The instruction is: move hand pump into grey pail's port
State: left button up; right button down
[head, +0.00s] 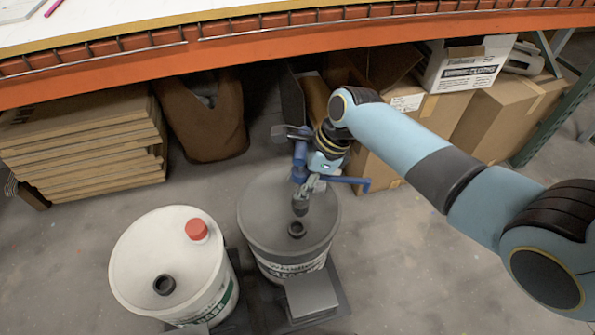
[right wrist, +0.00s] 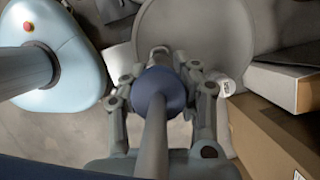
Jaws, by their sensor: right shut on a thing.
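The hand pump (head: 301,158) is blue, with a blue spout reaching right. My right gripper (head: 312,186) is shut on it and holds it above the grey pail. In the right wrist view the pump (right wrist: 158,88) sits between the two fingers (right wrist: 162,100). The grey pail (head: 262,205) has a grey lid with a dark ring-shaped port (head: 297,229). A dark end below the gripper shows just behind the port in the picture, apart from it. Whether it is lined up is hard to tell. My left gripper is out of view.
A white pail (head: 135,250) with a red cap (head: 197,230) and a dark port (head: 164,285) stands at left. Stacked boards (head: 85,150), a brown bag (head: 205,125) and cardboard boxes (head: 510,115) lie under the orange shelf beam (head: 250,50).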

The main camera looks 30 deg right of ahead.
aim_at(295, 202)
jog(key=shift+w+a, duration=0.15)
jog(key=shift+a, duration=0.25)
jog(key=shift+r+p, duration=0.25)
jog(key=shift+p, duration=0.35)
notch_tip(295, 202, down, 4)
jog(key=b, duration=0.2)
jog(key=shift+f+b, duration=0.1)
jog(key=shift+b, duration=0.2)
jog(key=shift+f+b, duration=0.5)
jog(key=shift+f, duration=0.35)
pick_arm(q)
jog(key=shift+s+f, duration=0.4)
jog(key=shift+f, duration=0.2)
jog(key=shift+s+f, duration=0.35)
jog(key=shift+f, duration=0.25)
pick_arm(e)
jog(key=shift+f, duration=0.15)
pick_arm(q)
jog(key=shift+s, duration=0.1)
